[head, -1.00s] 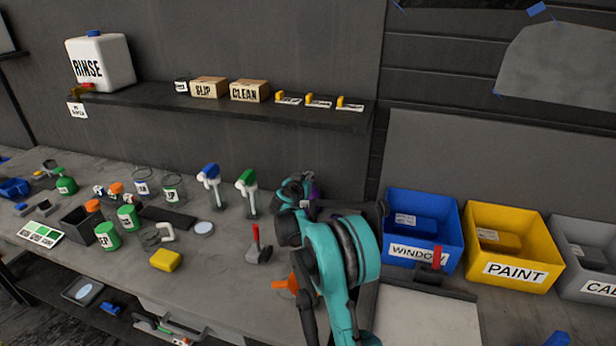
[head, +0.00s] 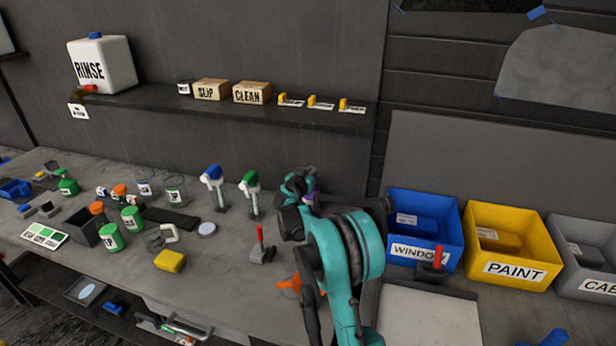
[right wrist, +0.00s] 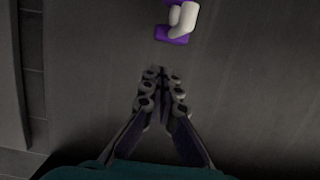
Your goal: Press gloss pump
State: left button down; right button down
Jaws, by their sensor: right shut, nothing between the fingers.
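A purple-and-white pump top (right wrist: 178,20) shows at the upper edge of the right wrist view, ahead of my fingertips and apart from them in the picture. I cannot read a label on it. In the head view a small purple part (head: 310,198) shows beside my right wrist, and my arm hides most of it. My right gripper (right wrist: 163,76) is shut and empty, its fingers together. It also shows in the head view (head: 298,184) near the back wall, mostly covered by my own arm. My left gripper is not in view.
Spray bottles with blue (head: 213,190) and green (head: 251,195) heads stand left of my right arm. A red-handled tool (head: 262,246) and an orange item (head: 289,284) lie nearer. Blue (head: 444,265) and yellow (head: 548,250) bins stand right. A shelf (head: 220,111) runs above the bench.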

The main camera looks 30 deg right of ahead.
jog(key=p+v, duration=0.1)
jog(key=v, duration=0.9)
jog(key=shift+a, duration=0.1)
jog(key=s+a+f+n+g+y, duration=0.1)
jog(key=s+a+n+y, duration=0.2)
jog(key=s+a, duration=0.5)
jog(key=s+a+f+n+g+y, duration=0.1)
jog(key=s+a+f+n+y, duration=0.1)
jog(key=s+a, duration=0.7)
jog(key=s+a+f+n+g+y, duration=0.1)
jog(key=s+a+n+y, duration=0.3)
jog(key=s+a, duration=0.5)
jog(key=s+f+y, duration=0.1)
jog(key=s+y, duration=0.1)
jog(key=s, duration=0.7)
jog(key=shift+a+f+n+b, duration=0.25)
jog(key=shift+n+b, duration=0.1)
jog(key=shift+n, duration=0.05)
dwell(0.9)
